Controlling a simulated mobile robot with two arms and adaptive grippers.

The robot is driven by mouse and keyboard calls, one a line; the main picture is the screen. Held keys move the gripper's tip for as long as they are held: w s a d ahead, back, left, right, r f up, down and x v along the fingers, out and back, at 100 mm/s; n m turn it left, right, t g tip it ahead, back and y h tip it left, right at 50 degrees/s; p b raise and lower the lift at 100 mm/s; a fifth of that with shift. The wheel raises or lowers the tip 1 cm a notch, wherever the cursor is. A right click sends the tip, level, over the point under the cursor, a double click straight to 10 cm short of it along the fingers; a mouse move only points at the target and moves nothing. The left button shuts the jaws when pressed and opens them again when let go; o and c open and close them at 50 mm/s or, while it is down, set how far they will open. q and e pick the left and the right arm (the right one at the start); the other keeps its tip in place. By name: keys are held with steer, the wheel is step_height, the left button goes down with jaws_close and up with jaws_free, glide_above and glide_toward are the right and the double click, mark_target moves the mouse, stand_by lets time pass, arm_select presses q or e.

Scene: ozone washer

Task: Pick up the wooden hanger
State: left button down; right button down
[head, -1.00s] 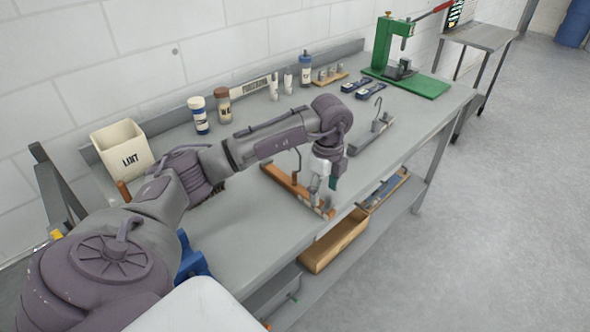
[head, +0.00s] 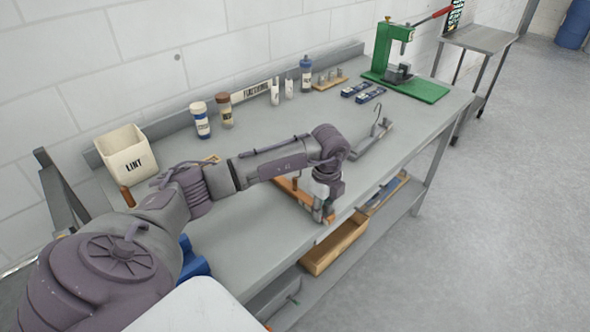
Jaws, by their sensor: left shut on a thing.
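The wooden hanger (head: 287,187) is an orange-brown bar near the front edge of the grey workbench (head: 235,225). It shows in the head view below my left forearm, and its hook is hidden behind the arm. My left gripper (head: 319,212) points down at the hanger's near right end and is shut on it. The fingers are small here and partly cover that end. I cannot tell whether the hanger touches the bench top. My right gripper is not in view.
A lint bin (head: 125,155), bottles (head: 200,122) and a green press (head: 390,65) stand along the back. A wooden tray (head: 335,245) sits on the lower shelf.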

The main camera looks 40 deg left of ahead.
arm_select(q)
steer(key=shift+r, duration=0.1)
steer(key=shift+r+b, duration=0.3)
steer(key=shift+r, duration=0.2)
step_height(320, 180, up, 3)
steer(key=shift+w+f+b, duration=0.1)
steer(key=shift+f+b, duration=0.1)
steer(key=shift+b, duration=0.35)
steer(key=s+d+r+b, duration=0.25)
steer(key=d+r, duration=0.45)
steer(key=d, duration=0.4)
steer(key=s+d+n, duration=0.1)
steer(key=s+n, duration=0.3)
steer(key=n, duration=0.5)
steer(key=s+d+r+n, duration=0.1)
steer(key=s+n, duration=0.3)
steer(key=n, duration=0.6)
steer(key=shift+s+d, duration=0.35)
steer(key=shift+d, duration=0.2)
